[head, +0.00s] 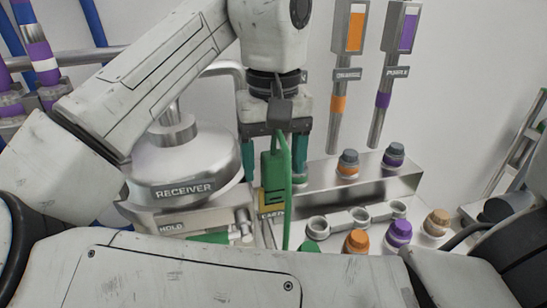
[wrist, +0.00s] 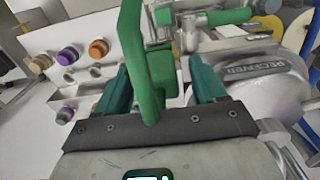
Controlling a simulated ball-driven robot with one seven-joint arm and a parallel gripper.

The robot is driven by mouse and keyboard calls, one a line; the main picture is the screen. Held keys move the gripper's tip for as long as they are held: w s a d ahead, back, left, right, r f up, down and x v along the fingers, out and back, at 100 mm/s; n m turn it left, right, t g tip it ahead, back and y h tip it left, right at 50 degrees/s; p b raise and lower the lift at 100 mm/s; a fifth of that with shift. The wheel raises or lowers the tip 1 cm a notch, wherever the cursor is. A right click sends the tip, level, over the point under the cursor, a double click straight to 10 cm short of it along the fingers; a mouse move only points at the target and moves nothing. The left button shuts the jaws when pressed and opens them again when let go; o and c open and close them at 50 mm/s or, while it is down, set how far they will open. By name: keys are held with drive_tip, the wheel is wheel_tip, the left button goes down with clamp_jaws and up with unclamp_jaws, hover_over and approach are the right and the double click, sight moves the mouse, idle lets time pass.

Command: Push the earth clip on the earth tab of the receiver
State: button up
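The green earth clip (head: 272,172) stands upright with its green cable (head: 288,205) looping from its top and hanging down. In the wrist view the clip (wrist: 163,70) shows between my fingers, partly behind the cable (wrist: 133,45). My gripper (head: 274,168) is above the receiver's right side, its teal fingers wide apart. In the wrist view my gripper (wrist: 158,66) shows gaps between both fingers and the clip. A yellow EARTH label (head: 270,211) is just below the clip. The earth tab is hidden, so I cannot tell whether the clip is on it. The silver receiver (head: 185,165) is at left.
A metal block (head: 350,180) right of my gripper carries orange and purple capped fittings. Several coloured caps, including an orange one (head: 356,241), and open ports stand in front. Two hanging tubes with orange (head: 355,32) and purple (head: 406,35) windows are behind.

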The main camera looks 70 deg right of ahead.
wheel_tip(320, 180, up, 11)
drive_tip(key=shift+f+b, duration=0.1)
drive_tip(key=shift+b, duration=0.25)
idle(0.4)
idle(0.5)
